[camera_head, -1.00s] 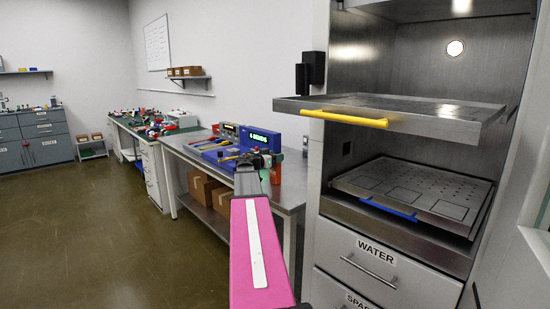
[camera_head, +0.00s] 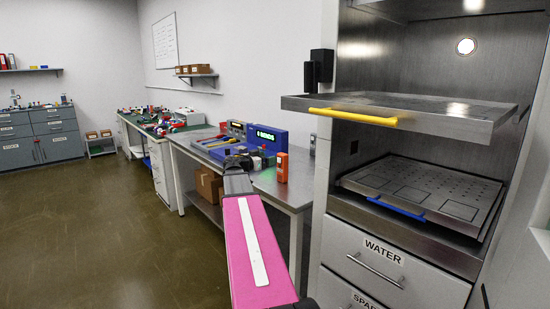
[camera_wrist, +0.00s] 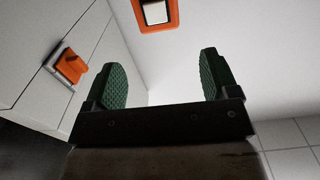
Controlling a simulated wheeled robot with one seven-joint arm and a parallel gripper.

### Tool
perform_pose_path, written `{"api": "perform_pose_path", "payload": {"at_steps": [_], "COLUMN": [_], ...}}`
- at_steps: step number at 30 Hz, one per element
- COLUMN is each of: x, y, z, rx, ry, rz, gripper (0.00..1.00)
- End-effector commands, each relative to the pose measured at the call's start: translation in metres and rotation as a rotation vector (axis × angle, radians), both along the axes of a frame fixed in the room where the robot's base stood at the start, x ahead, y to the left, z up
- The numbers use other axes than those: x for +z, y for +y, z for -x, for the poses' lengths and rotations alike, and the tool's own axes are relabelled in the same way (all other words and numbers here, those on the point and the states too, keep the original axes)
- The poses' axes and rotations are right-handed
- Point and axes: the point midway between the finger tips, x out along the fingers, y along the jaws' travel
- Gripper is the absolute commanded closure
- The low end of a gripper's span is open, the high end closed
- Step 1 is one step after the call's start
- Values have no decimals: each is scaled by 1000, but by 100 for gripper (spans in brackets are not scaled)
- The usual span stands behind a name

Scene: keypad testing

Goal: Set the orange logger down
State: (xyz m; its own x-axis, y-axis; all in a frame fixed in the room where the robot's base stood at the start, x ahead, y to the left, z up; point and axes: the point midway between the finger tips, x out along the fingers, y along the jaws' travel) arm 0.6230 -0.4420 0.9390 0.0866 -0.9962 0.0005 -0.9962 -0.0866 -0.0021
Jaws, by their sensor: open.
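The orange logger (camera_head: 282,167) stands upright on the metal bench (camera_head: 291,192), near its right end, in the head view. My gripper (camera_head: 238,163) is to its left and apart from it, partly hidden by my own arm. In the wrist view my gripper (camera_wrist: 162,75) is open, with green ribbed pads and nothing between them. An orange-framed piece with a pale face (camera_wrist: 157,13) shows beyond the fingertips, and an orange block (camera_wrist: 70,65) shows at left. I cannot tell which of these is the logger.
A blue keypad station with a lit green display (camera_head: 266,136) stands at the back of the bench, with tools beside it. Cardboard boxes (camera_head: 208,186) sit below. A steel cabinet with a yellow-handled tray (camera_head: 352,117) pulled out stands at right. Open floor lies at left.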

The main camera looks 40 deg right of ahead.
Motion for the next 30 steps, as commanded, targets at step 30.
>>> {"api": "perform_pose_path", "payload": {"at_steps": [30], "x": [-236], "y": [219], "z": [43], "rx": [370], "ry": [706], "rz": [-669], "gripper": [20]}}
